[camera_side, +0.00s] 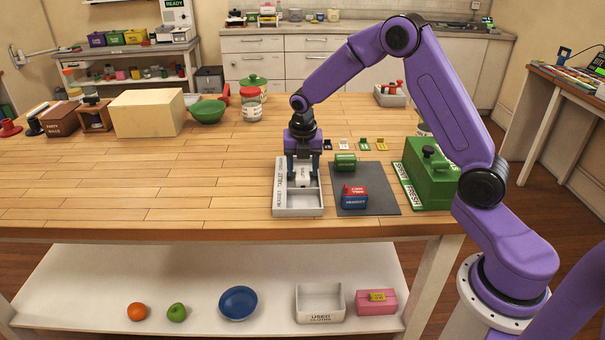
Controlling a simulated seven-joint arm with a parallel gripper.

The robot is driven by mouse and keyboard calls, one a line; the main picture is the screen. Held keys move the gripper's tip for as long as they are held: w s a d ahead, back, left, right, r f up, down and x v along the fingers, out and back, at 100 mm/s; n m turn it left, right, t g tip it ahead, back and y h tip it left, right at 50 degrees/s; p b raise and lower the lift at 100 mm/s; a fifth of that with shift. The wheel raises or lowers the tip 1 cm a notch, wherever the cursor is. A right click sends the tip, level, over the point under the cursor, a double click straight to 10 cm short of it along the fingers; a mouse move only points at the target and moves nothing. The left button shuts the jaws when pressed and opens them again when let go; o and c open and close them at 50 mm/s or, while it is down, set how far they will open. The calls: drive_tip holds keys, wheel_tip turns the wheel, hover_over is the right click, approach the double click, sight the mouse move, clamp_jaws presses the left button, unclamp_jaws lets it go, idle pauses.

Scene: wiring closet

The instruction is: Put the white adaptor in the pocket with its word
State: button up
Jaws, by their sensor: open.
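The light grey tray (298,212) has pockets in a row, with words along its left rim. "HEADSET" seems to be by the near pocket and "TABLET" by the middle one; the far word is too small to read. The white adaptor (303,180) is at about the middle pocket, with small dark lettering I cannot read. My gripper (303,175) points down over the tray, open, with a finger on either side of the white adaptor. Its fingers and wrist hide the far pocket. I cannot tell whether the adaptor rests on the pocket floor.
A dark mat (381,195) right of the tray holds a green adaptor (345,161) and a blue adaptor (354,202) with a red piece on top. A green box (430,178) stands further right. Small tags (364,144) lie behind. The table left of the tray is clear.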

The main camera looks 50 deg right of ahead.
sight(302, 176)
wheel_tip(302, 176, up, 9)
drive_tip(key=s+a, duration=0.1)
drive_tip(key=s+a+r+m, duration=0.2)
drive_tip(key=s+a+m, duration=0.1)
drive_tip(key=s+a, duration=0.45)
drive_tip(key=s+a+f+m+g+y, duration=0.1)
drive_tip(key=s+m, duration=1)
drive_tip(key=s, duration=1.7)
drive_tip(key=shift+s+f+y, duration=0.15)
drive_tip(key=shift+f+y, duration=0.05)
drive_tip(key=shift+y, duration=0.1)
